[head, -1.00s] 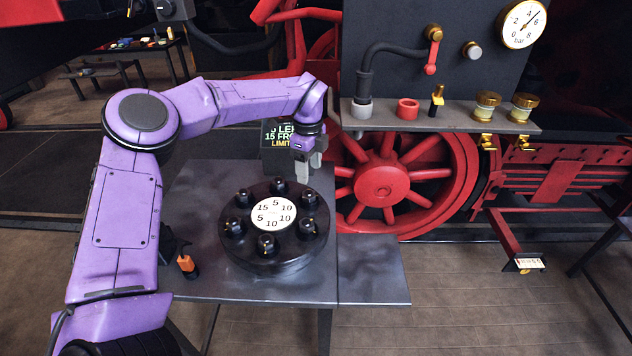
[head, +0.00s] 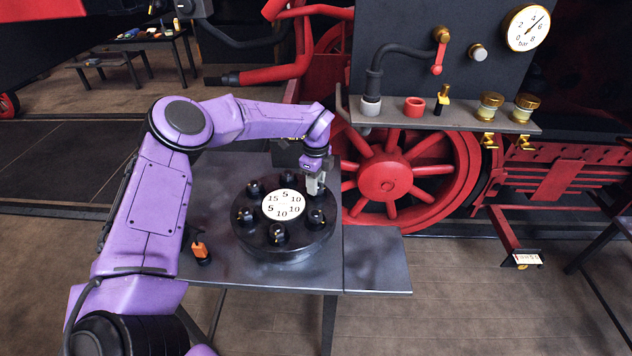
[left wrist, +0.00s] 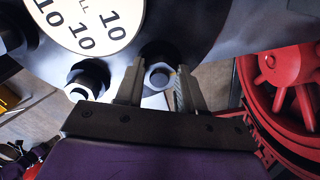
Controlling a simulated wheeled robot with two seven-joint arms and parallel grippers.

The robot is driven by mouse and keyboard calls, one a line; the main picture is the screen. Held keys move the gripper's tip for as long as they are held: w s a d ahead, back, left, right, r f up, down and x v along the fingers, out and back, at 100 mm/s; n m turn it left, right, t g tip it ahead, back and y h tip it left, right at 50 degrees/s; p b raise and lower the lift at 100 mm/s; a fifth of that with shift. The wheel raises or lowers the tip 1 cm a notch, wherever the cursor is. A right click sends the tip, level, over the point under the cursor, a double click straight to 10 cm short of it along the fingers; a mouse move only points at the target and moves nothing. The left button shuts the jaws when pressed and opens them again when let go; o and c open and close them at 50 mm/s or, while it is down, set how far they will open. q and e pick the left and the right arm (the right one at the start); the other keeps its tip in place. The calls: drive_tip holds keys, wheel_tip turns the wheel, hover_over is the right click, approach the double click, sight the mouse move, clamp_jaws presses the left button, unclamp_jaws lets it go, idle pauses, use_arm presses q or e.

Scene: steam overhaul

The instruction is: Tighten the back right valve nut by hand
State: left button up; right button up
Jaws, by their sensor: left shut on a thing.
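The round black valve cover (head: 285,247) lies on a dark table, with a ring of black nuts around a white number disc (head: 284,205). My left gripper (head: 315,188) reaches down from behind onto the back right valve nut, whose body is mostly hidden by the fingers in the head view. In the left wrist view the back right valve nut (left wrist: 159,77) sits between the two fingers of my left gripper (left wrist: 158,88), which is shut on it. A neighbouring nut (left wrist: 86,82) stands clear of the fingers. My right gripper is not in view.
An orange-and-black tool (head: 200,250) stands on the table (head: 315,277) left of the cover. A dark sign stands behind my gripper, mostly hidden. A red wheel (head: 388,182) and a shelf with fittings (head: 440,117) are at the back right. The table's right side is clear.

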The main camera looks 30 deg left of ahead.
use_arm(q)
drive_tip(key=shift+f, duration=0.2)
drive_tip(key=shift+f+m+b, duration=0.1)
drive_tip(key=shift+m+b, duration=0.95)
drive_tip(key=shift+m, duration=0.15)
drive_tip(key=m+b, duration=0.1)
drive_tip(key=m, duration=0.1)
drive_tip(key=shift+m, duration=0.3)
drive_tip(key=m+b, duration=0.1)
drive_tip(key=m, duration=0.2)
drive_tip(key=shift+d+m, duration=0.1)
drive_tip(key=shift+m, duration=0.2)
drive_tip(key=shift+w+m, duration=0.1)
drive_tip(key=shift+m, duration=2.2)
drive_tip(key=o, duration=1)
drive_tip(key=shift+o, duration=0.2)
drive_tip(key=shift+r, duration=0.2)
drive_tip(key=shift+w+r, duration=0.1)
